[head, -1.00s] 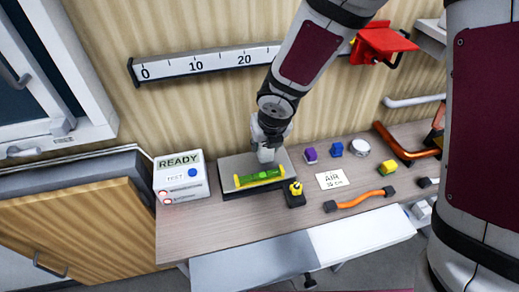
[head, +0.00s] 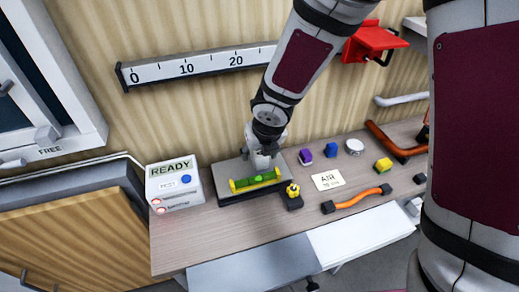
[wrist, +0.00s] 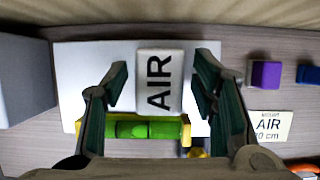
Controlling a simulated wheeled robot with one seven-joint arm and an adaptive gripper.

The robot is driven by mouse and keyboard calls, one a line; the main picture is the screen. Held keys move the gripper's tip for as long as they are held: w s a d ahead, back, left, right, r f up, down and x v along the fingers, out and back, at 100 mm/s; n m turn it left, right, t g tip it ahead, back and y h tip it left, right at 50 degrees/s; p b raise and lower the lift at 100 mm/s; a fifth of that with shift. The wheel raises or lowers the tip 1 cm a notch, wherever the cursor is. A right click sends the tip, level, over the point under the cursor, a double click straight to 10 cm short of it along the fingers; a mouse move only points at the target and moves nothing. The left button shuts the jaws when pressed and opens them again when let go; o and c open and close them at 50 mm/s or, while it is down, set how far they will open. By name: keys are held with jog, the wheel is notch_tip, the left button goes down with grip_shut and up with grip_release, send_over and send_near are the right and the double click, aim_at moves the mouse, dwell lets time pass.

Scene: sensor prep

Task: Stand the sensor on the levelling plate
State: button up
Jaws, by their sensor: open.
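The sensor (wrist: 160,81) is a white block marked AIR, standing on the levelling plate between my open fingers in the wrist view. Gaps show on both sides of it. The levelling plate (head: 228,171) is a light grey slab on a dark base; its pale surface also shows in the wrist view (wrist: 78,75). A green spirit level with yellow ends (head: 256,180) lies along the plate's front edge. My gripper (wrist: 160,88) is open around the sensor, and in the head view it is over the plate (head: 262,160), mostly covering the sensor.
A white box reading READY (head: 175,185) stands left of the plate. A black and yellow part (head: 293,196) sits at the plate's front right corner. An AIR card (head: 327,180), purple block (head: 305,157), blue block (head: 331,150) and orange cable (head: 357,199) lie to the right.

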jog(key=shift+r, duration=0.1)
jog(key=p+v, duration=0.6)
jog(key=v, duration=0.6)
jog(key=s+d+r+m+h, duration=0.2)
jog(key=s+d+r+m, duration=0.3)
jog(key=m, duration=0.4)
jog(key=s+d+r+m+h, duration=0.1)
jog(key=s+d+r+m, duration=0.1)
jog(key=d+r+m, duration=0.65)
jog(key=s+d+r+m+y, duration=0.1)
jog(key=s+r+m, duration=0.1)
jog(key=s+m, duration=0.5)
jog(key=s+d+r+m+t, duration=0.1)
jog(key=s+r+m, duration=0.2)
jog(key=s+m, duration=0.5)
jog(key=m, duration=0.6)
jog(key=shift+d+r+m+y, duration=0.3)
jog(key=shift+d+m+y, duration=0.05)
jog(key=shift+y, duration=0.05)
